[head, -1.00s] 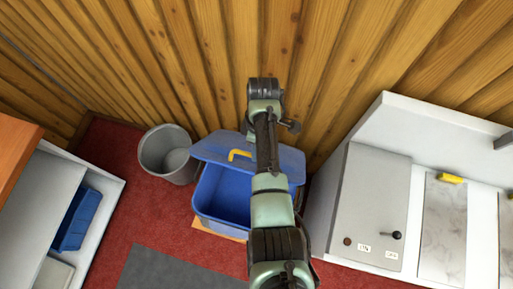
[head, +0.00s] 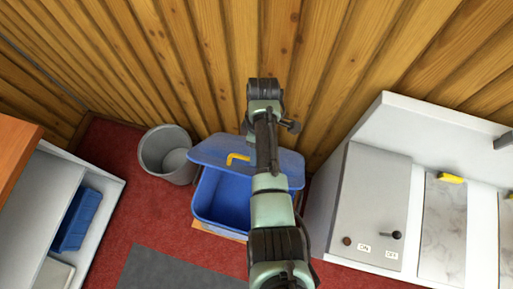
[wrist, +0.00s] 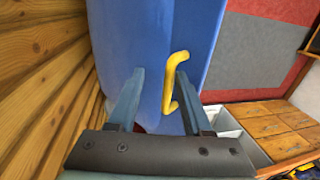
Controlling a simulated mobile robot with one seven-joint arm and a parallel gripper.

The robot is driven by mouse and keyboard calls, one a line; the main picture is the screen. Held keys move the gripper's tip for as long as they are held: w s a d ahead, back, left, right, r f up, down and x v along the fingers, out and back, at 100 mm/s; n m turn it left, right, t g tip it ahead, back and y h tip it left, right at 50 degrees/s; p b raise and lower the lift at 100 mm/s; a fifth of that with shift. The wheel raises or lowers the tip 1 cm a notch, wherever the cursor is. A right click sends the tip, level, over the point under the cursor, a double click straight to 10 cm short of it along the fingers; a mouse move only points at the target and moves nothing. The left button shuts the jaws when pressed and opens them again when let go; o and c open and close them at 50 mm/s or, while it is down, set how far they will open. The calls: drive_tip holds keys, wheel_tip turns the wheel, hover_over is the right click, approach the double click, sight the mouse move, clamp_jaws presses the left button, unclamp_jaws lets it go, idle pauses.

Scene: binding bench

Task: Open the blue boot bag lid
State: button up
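The blue boot bag (head: 225,205) is a box on the floor by the wooden wall. Its blue lid (head: 275,160) stands partly raised at the back, tilted, and the inside shows below it. A yellow handle (head: 237,158) is on the lid's outer face. My arm hides the box's right part and my gripper in the head view. In the wrist view my gripper (wrist: 160,72) has its fingers apart, facing the blue lid (wrist: 150,40). The yellow handle (wrist: 172,82) shows between the fingers, nearer the right one. I cannot tell whether they touch.
A grey bin (head: 168,155) stands left of the box. A grey cabinet with a lever (head: 372,205) is close on the right. A white shelf unit with a blue tray (head: 77,220) is at the left. Red floor and a grey mat (head: 175,270) lie in front.

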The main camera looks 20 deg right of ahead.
drive_tip(key=shift+w+r, duration=0.1)
drive_tip(key=w+d+r, duration=0.5)
drive_tip(key=w+r, duration=0.2)
drive_tip(key=r, duration=0.4)
drive_tip(key=shift+w+d+r, duration=0.2)
drive_tip(key=shift+w+d, duration=0.05)
drive_tip(key=shift+d, duration=0.05)
idle(0.9)
drive_tip(key=shift+p, duration=0.4)
drive_tip(key=p+v, duration=0.4)
drive_tip(key=v, duration=0.9)
drive_tip(key=shift+s, duration=0.1)
drive_tip(key=shift+c, duration=0.2)
